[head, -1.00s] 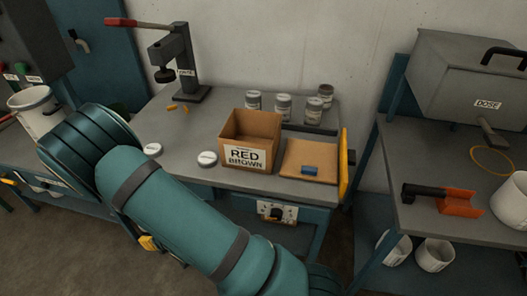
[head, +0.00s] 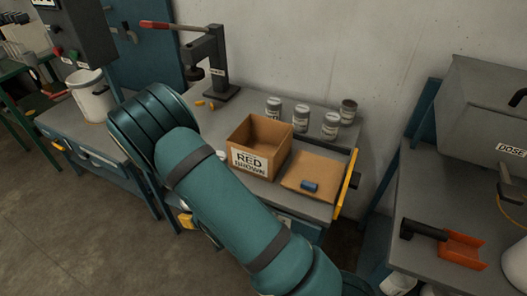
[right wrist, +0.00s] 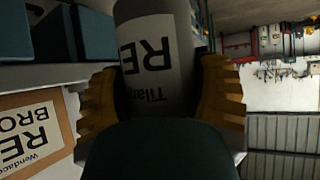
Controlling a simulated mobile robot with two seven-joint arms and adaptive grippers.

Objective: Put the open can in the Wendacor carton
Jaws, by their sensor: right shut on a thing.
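My right gripper (right wrist: 160,88) is shut on a grey can (right wrist: 158,60) with a white label reading "RE" and "Tilan", upside down in the right wrist view. The can's top is out of view, so I cannot tell whether it is open. The Wendacor carton (head: 247,161), a brown box marked "RED BROWN", stands on the bench in the head view with its top open and looks empty. Its label also shows at the left of the right wrist view (right wrist: 28,138), beside the gripper. In the head view my arm hides the right gripper. My left gripper is not in view.
Several lidded cans (head: 301,118) stand behind the carton. A brown flat piece (head: 321,168) with a blue object (head: 310,186) lies right of it. A lever press (head: 212,65) stands at the back left. A white bucket (head: 92,98) is further left, an orange scoop (head: 462,249) at right.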

